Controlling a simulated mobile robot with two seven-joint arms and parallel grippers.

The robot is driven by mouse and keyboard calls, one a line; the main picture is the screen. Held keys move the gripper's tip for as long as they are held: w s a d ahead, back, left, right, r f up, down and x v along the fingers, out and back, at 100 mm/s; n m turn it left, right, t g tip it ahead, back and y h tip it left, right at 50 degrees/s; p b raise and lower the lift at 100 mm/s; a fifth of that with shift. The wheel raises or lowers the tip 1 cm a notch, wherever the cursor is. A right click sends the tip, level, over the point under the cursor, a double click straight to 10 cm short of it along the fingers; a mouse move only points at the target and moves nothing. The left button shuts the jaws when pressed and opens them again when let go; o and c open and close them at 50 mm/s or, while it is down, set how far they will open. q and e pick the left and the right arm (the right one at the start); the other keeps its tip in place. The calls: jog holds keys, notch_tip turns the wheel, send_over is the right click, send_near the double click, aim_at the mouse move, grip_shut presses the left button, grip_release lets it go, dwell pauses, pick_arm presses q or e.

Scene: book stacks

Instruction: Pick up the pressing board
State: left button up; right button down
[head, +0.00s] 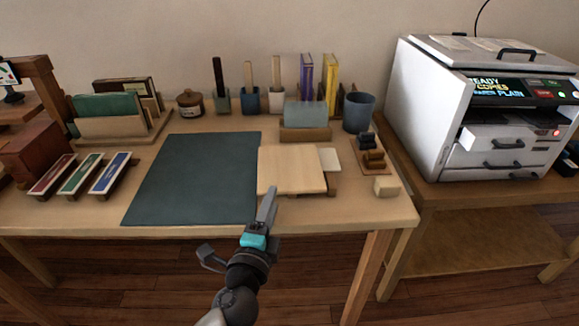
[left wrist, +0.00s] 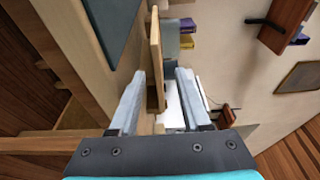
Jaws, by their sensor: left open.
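The pressing board, a pale flat wooden board (head: 291,171), lies raised on supports on the table, right of the dark green mat. My left gripper (head: 269,206) is at the board's near edge, by its left corner. In the left wrist view the board (left wrist: 155,55) shows edge-on, in line with the gap between the two fingers of the left gripper (left wrist: 160,82). The fingers are open, one to each side of the board, with gaps visible. I cannot tell how far they overlap it. My right gripper is not in view.
The dark green mat (head: 195,178) is bare. A small pale block (head: 387,186) and dark stamps (head: 373,158) stand right of the board. A grey roll on a wooden base (head: 305,133) is behind it. Colored trays (head: 90,174) lie at left, a copier (head: 480,110) at right.

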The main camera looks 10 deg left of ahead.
pick_arm(q)
send_near(290, 167)
jog(key=shift+w+a+f+b, duration=0.2)
jog(key=shift+w+a, duration=0.1)
jog(key=shift+w, duration=0.25)
jog(key=shift+w+a+f+b, duration=0.15)
jog(key=shift+w+a, duration=0.1)
jog(key=shift+w, duration=0.35)
grip_shut()
jog(key=shift+r, duration=0.1)
dwell(0.6)
